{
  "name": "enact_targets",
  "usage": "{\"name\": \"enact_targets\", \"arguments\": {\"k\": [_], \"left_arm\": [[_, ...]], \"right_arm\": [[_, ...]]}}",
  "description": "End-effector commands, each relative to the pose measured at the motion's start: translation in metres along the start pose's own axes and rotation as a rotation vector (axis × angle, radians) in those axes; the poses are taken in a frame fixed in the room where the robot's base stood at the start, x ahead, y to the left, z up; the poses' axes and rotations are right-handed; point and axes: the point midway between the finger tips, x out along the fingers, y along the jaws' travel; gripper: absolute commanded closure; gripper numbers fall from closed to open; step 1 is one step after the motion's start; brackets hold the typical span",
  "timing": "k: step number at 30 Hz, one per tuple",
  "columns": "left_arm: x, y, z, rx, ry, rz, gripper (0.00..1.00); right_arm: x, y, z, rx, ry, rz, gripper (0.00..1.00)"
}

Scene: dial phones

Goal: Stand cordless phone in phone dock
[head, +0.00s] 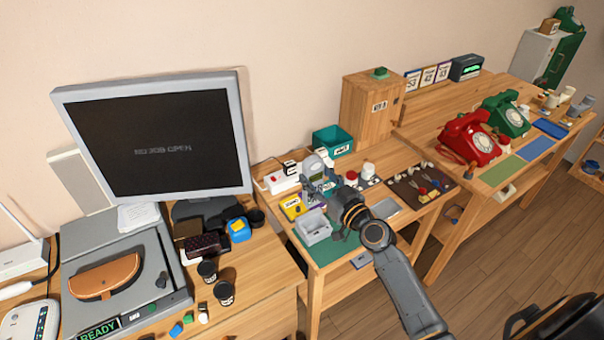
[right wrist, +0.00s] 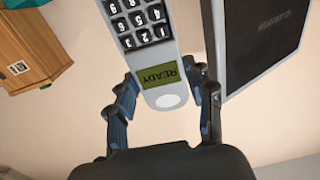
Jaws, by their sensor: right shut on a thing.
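The cordless phone (right wrist: 150,50) is pale grey, with a dark keypad and a green display reading READY. My right gripper (right wrist: 168,82) is shut on it near the display end, a finger on each side. In the head view the phone (head: 314,164) is a small pale shape at my right gripper (head: 324,182), above the middle table. My wrist partly hides that spot. I cannot surely pick out the phone dock; a grey open holder (head: 313,228) stands on the green mat below the gripper. My left gripper is not in view.
A yellow box (head: 293,207) and a white unit (head: 283,181) stand close left of the gripper. A teal bin (head: 333,141) and wooden cabinet (head: 372,112) stand behind. A large monitor (head: 155,135) is left. Red (head: 468,140) and green (head: 506,115) dial phones sit right.

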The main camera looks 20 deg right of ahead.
Motion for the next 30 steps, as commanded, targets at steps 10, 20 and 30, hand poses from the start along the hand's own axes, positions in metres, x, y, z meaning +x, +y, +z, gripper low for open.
{"name": "enact_targets", "arguments": {"k": [10,20,30], "left_arm": [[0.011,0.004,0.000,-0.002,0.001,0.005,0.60],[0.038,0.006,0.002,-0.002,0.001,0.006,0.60],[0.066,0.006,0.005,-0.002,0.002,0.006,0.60]], "right_arm": [[-0.003,0.006,0.018,0.001,0.012,0.033,0.85],[-0.002,0.006,0.050,0.001,0.012,0.032,0.85],[-0.002,0.006,0.081,-0.001,0.012,0.030,0.85]]}}
